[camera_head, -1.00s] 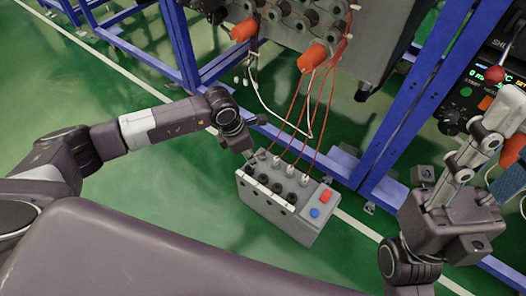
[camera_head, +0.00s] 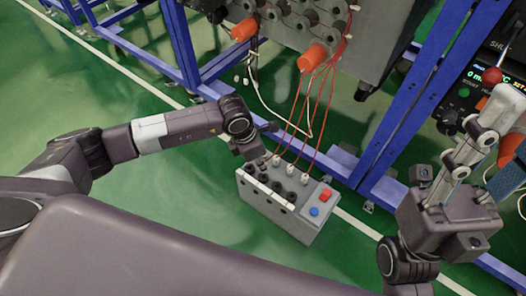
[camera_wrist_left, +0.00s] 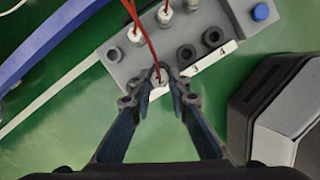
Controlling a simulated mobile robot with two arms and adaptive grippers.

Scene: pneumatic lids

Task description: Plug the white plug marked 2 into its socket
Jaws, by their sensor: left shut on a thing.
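A grey socket box (camera_head: 285,218) stands on the green floor, with black sockets and several white plugs on red hoses on top. My left gripper (camera_wrist_left: 160,76) is shut on a white plug (camera_wrist_left: 158,84) with a red hose, over the box's front row beside the label 3. The mark on this plug is not readable. Two empty black sockets (camera_wrist_left: 187,54) show right of it. Other white plugs (camera_wrist_left: 165,17) stand in the back row. In the head view my left gripper (camera_head: 262,150) hides the held plug. My right gripper (camera_head: 470,160) is at the right, its fingers unclear.
A blue frame (camera_head: 420,100) and a grey machine with orange knobs (camera_head: 312,58) stand behind the box. Red hoses (camera_head: 318,100) run from it to the box. A control panel (camera_head: 490,75) is at the right. The floor left of the box is clear.

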